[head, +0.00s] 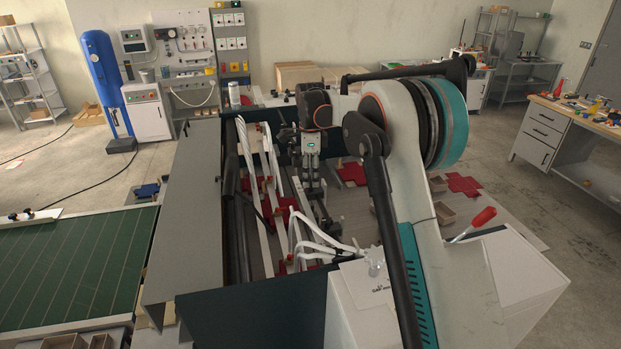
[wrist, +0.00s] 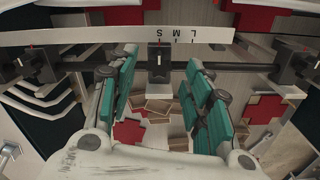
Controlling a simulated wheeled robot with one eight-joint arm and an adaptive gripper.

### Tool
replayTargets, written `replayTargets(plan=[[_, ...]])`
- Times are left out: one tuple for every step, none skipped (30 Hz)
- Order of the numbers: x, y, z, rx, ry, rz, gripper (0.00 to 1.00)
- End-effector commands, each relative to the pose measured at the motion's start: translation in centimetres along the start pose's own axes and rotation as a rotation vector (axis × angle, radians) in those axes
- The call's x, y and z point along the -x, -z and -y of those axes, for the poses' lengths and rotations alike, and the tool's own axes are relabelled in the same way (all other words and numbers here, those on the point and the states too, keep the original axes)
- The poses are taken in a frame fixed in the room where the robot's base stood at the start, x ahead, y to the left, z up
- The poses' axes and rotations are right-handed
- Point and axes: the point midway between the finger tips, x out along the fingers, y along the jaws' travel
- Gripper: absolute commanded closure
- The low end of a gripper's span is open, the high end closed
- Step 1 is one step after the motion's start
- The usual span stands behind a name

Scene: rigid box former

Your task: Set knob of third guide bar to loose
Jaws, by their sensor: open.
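In the wrist view my gripper (wrist: 160,62) is open, its two teal-padded fingers spread apart. A black clamp block with a small knob (wrist: 158,59) shows between the fingertips, on a dark cross rod (wrist: 235,67). A pale mark shows on the knob; I cannot tell its setting. A white bar (wrist: 100,36) lettered L, M, S crosses just beyond it. More black blocks sit on the rod at left (wrist: 45,66) and right (wrist: 300,65). I cannot tell which belongs to the third guide bar. In the head view my gripper reaches down into the machine, its fingertips unclear.
White guide rails (head: 248,170) and red parts (head: 284,212) lie left of my gripper in the machine. A grey side panel (head: 192,200) bounds it at left. Cartons (wrist: 180,113) and red flat pieces (wrist: 130,131) lie below the rod.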

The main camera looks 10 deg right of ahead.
Motion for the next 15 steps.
replayTargets(plan=[[-0.6,0.0,0.0,0.000,0.000,0.000,0.54],[-0.9,0.0,0.0,0.000,0.000,0.000,0.54],[-1.3,0.0,0.0,0.000,0.000,0.000,0.54],[-1.5,0.0,0.0,0.000,0.000,0.000,0.54],[-1.7,0.0,0.0,0.000,0.000,0.000,0.54],[-1.9,0.0,0.0,0.000,0.000,0.000,0.54],[-2.1,0.0,0.0,0.000,0.000,0.000,0.54],[-2.2,0.0,0.0,0.000,0.000,0.000,0.54],[-2.2,0.0,0.0,0.000,0.000,0.000,0.54],[-2.3,0.0,0.0,0.000,0.000,0.000,0.54],[-2.3,0.0,0.0,0.000,0.000,0.000,0.54],[-2.3,0.0,0.0,0.000,0.000,0.000,0.54],[-2.3,0.0,0.0,0.000,0.000,0.000,0.54],[-2.3,0.0,0.0,0.000,0.000,0.000,0.54],[-2.3,0.0,0.0,0.000,0.000,0.000,0.54]])
